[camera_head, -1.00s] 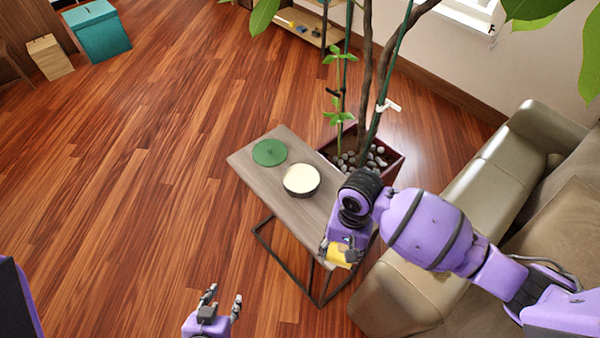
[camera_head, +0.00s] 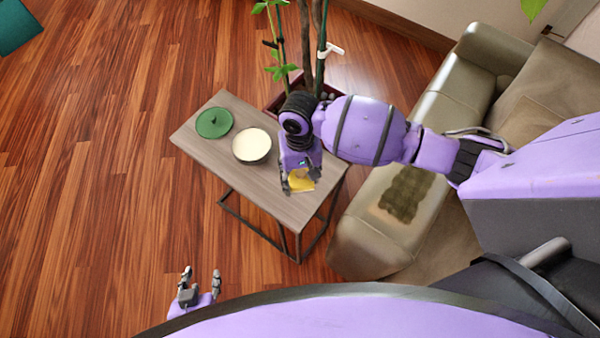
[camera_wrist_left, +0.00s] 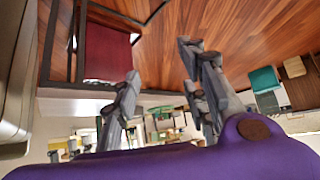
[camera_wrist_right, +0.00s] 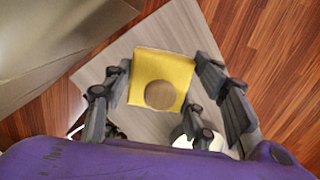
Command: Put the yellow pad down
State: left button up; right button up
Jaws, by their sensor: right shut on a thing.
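The yellow pad (camera_head: 301,183) is between the fingers of my right gripper (camera_head: 299,184), over the near end of the small wooden side table (camera_head: 190,133). In the right wrist view the pad (camera_wrist_right: 150,68) is a flat yellow square with a round brown spot, held between both fingers of the right gripper (camera_wrist_right: 163,85). I cannot tell whether the pad touches the tabletop. My left gripper (camera_head: 202,283) is open and empty over the floor, left of and nearer than the table. It also shows in the left wrist view (camera_wrist_left: 160,65).
A white-topped round bowl (camera_head: 251,145) and a green round lid (camera_head: 214,122) are on the table's far half. A beige sofa (camera_head: 400,215) stands to the right. A potted plant (camera_head: 277,97) stands behind the table.

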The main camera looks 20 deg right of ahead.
aim_at(303, 175)
jog(key=f, duration=0.1)
jog(key=w+f, duration=0.1)
jog(key=w+d+f, duration=0.1)
jog(key=f, duration=0.1)
jog(key=shift+w+d+b, duration=0.1)
jog(key=shift+w+b, duration=0.05)
jog(key=shift+b, duration=0.15)
jog(key=shift+w+d+f, duration=0.15)
jog(key=shift+w+f, duration=0.2)
jog(key=shift+f, duration=0.05)
notch_tip(303, 175, down, 3)
jog(key=shift+f+b, duration=0.1)
jog(key=shift+b, duration=0.25)
jog(key=shift+w, duration=0.1)
jog(key=shift+f, duration=0.1)
jog(key=o, duration=1.2)
